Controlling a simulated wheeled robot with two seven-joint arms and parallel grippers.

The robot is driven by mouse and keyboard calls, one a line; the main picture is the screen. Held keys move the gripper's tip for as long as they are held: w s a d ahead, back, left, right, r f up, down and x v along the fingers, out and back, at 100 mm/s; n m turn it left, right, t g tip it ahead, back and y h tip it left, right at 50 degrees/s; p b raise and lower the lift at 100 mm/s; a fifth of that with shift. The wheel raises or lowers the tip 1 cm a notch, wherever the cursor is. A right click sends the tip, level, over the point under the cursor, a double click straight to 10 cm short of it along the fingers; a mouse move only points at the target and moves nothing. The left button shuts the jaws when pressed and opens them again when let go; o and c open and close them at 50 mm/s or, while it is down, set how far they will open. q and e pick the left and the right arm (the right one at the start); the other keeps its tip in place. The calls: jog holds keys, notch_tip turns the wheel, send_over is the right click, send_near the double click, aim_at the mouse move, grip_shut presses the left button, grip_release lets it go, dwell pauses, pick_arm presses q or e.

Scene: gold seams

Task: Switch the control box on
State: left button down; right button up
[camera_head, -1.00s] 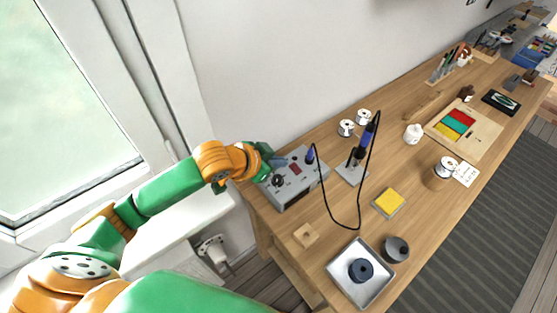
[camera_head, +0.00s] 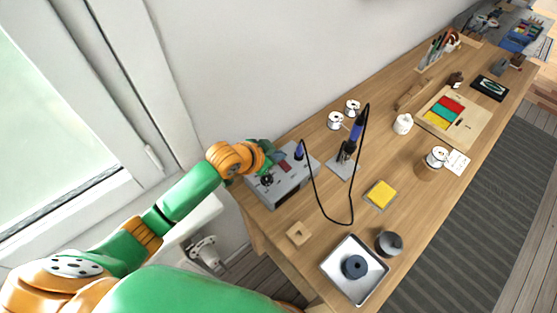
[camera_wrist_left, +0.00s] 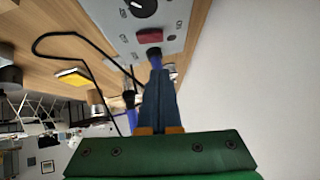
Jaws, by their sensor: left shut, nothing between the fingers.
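The grey control box (camera_head: 291,187) sits at the near left end of the wooden bench. Its top carries a black knob (camera_wrist_left: 141,7), a red switch (camera_wrist_left: 149,36) and a blue plug (camera_head: 299,152) with a black cable. My left gripper (camera_head: 277,158) is over the back left part of the box, its fingers shut and empty. In the left wrist view the closed fingers (camera_wrist_left: 158,75) point at the box top, close to the plug and the red switch. I cannot tell whether they touch. The arm partly hides the box top in the head view. My right gripper is not in view.
A soldering iron in its stand (camera_head: 349,150) is right of the box, its cable looping over the bench. Solder spools (camera_head: 335,121), a yellow sponge (camera_head: 381,194), a wooden block (camera_head: 299,233) and a metal tray (camera_head: 338,285) are nearby. A wall rises behind.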

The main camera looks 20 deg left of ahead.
aim_at(283, 161)
pick_arm(q)
jog(key=f, duration=0.2)
jog(key=w+f, duration=0.1)
jog(key=f, duration=0.1)
jog(key=shift+w+d, duration=0.1)
jog(key=shift+f, duration=0.5)
jog(key=shift+w+f, duration=0.1)
jog(key=shift+w+a+f+b, duration=0.25)
jog(key=shift+f+b, duration=0.1)
jog(key=shift+b, duration=0.3)
jog(key=shift+s+r, duration=0.1)
jog(key=shift+s, duration=0.1)
jog(key=shift+s+r, duration=0.2)
jog(key=shift+s, duration=0.1)
jog(key=shift+s+d+r+p, duration=0.1)
jog(key=shift+d+p, duration=0.4)
jog(key=shift+p, duration=0.25)
jog(key=shift+s+d, duration=0.1)
jog(key=shift+d, duration=0.15)
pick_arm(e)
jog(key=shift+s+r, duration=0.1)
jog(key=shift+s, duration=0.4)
